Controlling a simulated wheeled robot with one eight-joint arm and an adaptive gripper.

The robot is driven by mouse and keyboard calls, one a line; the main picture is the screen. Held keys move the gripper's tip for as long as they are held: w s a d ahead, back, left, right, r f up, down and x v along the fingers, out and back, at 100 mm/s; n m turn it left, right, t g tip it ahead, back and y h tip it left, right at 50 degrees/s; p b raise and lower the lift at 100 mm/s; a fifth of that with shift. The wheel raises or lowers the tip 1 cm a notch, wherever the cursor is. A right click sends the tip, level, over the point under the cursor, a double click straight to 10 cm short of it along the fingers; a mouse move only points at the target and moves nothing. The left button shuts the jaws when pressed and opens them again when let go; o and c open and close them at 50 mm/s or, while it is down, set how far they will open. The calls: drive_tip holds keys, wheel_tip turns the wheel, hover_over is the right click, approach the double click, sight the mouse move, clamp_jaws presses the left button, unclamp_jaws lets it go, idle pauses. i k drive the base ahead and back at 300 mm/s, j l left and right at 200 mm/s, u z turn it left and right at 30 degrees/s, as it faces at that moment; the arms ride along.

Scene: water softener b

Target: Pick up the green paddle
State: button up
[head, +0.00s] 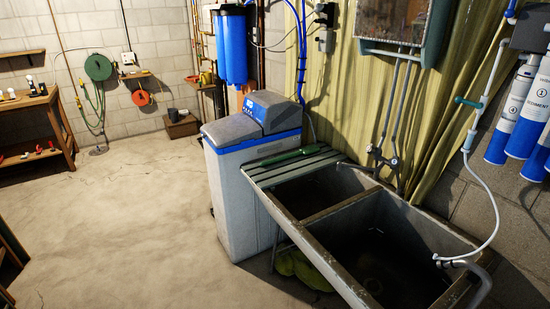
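A long dark green object that looks like the green paddle (290,156) lies on the slatted grey-green board (270,177) at the left end of the sink. One end points toward the wall and the other toward the water softener. It seems to lie flat, close beside the softener's right side. My gripper is not in view.
The grey and blue water softener (250,165) stands left of the double stone sink (335,272). Blue filter housings (232,48) hang behind it. A hose (482,195) reaches the sink's right end. The floor (120,220) at left is open; a wooden workbench (40,130) stands far left.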

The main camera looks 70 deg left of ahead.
sight(307, 150)
drive_tip(key=u, duration=2.2)
drive_tip(key=j+z, duration=0.25)
drive_tip(key=z, duration=0.2)
drive_tip(key=j+z, duration=0.4)
drive_tip(key=l, duration=0.1)
